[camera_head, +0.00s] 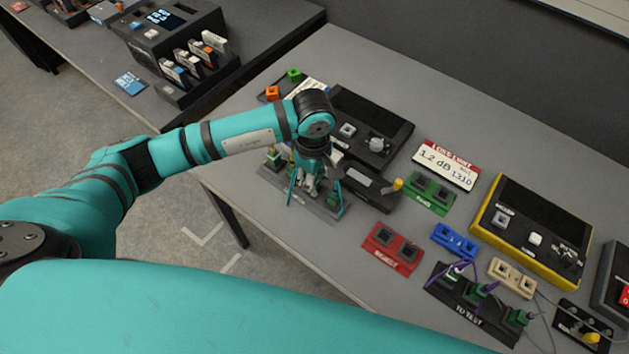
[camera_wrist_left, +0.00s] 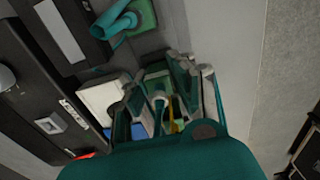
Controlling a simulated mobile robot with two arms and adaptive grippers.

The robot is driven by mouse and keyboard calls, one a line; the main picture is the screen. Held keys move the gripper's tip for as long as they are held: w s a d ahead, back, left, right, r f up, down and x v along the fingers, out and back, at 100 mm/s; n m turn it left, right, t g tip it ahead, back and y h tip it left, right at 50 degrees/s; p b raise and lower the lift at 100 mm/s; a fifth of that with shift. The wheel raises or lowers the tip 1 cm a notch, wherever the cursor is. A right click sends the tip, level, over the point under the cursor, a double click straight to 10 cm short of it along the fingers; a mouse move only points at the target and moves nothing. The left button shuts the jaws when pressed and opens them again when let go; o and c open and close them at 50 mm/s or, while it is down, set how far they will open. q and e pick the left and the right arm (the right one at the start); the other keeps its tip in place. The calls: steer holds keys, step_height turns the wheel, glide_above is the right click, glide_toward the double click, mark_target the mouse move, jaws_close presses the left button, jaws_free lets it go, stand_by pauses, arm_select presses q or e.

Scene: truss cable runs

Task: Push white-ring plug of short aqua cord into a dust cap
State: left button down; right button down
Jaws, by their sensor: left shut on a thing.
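My left gripper (camera_head: 308,188) points down over a dark rack (camera_head: 280,188) near the table's front edge. It also shows in the left wrist view (camera_wrist_left: 163,92), shut on a green plug (camera_wrist_left: 157,73) with a pale ring between the fingers; the fingers hide much of it. I cannot tell whether this plug is in the rack or lifted. Another green plug with a thick aqua cord (camera_wrist_left: 122,24) stands beside it, and a green plug (camera_head: 272,160) shows at the rack's left. An orange block (camera_head: 272,93) and a green block (camera_head: 293,75), both with dark square openings, stand behind; they may be dust caps. My right gripper is out of view.
A black device (camera_head: 372,115) stands behind the rack. Red (camera_head: 393,247), green (camera_head: 430,192), blue (camera_head: 454,240) and beige (camera_head: 512,277) socket blocks lie to the right. A "TO TEST" rack (camera_head: 468,308) holds corded plugs. A yellow-edged device (camera_head: 535,230) is at right.

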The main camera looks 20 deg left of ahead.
arm_select(q)
steer(key=shift+r+p, duration=1)
steer(key=shift+r, duration=1.1)
